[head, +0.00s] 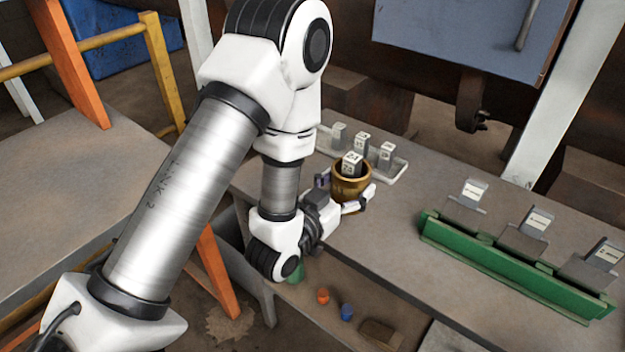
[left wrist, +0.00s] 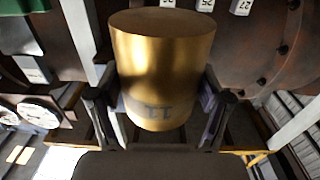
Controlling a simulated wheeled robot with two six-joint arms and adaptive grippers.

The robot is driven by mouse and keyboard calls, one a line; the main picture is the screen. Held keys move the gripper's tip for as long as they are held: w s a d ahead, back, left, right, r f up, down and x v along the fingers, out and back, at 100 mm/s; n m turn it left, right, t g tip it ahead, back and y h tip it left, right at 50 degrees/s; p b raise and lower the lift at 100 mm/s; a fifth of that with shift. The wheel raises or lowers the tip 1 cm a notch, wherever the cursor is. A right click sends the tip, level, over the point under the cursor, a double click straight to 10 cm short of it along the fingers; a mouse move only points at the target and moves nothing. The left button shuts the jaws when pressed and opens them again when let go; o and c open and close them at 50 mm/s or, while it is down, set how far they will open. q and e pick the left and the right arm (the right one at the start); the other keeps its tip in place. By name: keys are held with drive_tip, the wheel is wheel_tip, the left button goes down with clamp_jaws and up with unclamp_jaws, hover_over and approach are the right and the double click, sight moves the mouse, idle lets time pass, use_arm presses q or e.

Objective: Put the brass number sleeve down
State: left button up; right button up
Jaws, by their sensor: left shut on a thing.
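The brass number sleeve (head: 351,187) is upright in the head view, above or on the grey worktable. My left gripper (head: 352,200) is shut on it, one finger on each side. I cannot tell whether the sleeve's bottom touches anything. My right gripper is not in view.
A white tray (head: 399,172) with several grey number blocks (head: 361,143) lies just behind the sleeve. A green rack (head: 505,270) with three labelled holders stands at the right. The worktable (head: 390,225) is bare between them. Small items lie on a lower shelf.

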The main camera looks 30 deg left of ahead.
use_arm(q)
drive_tip(key=a+p, duration=0.1)
drive_tip(key=a, duration=0.2)
drive_tip(key=w+a+p, duration=0.1)
drive_tip(key=a, duration=0.3)
drive_tip(key=a+p, duration=0.1)
drive_tip(key=a, duration=0.2)
drive_tip(key=shift+w+a+f+p, duration=0.15)
drive_tip(key=shift+w+f+p, duration=0.15)
drive_tip(key=shift+w, duration=0.05)
wheel_tip(320, 180, down, 3)
drive_tip(key=shift+f, duration=0.2)
drive_tip(key=shift+w+f, duration=0.1)
drive_tip(key=shift+f, duration=0.1)
drive_tip(key=o, duration=1.5)
drive_tip(key=shift+f, duration=0.15)
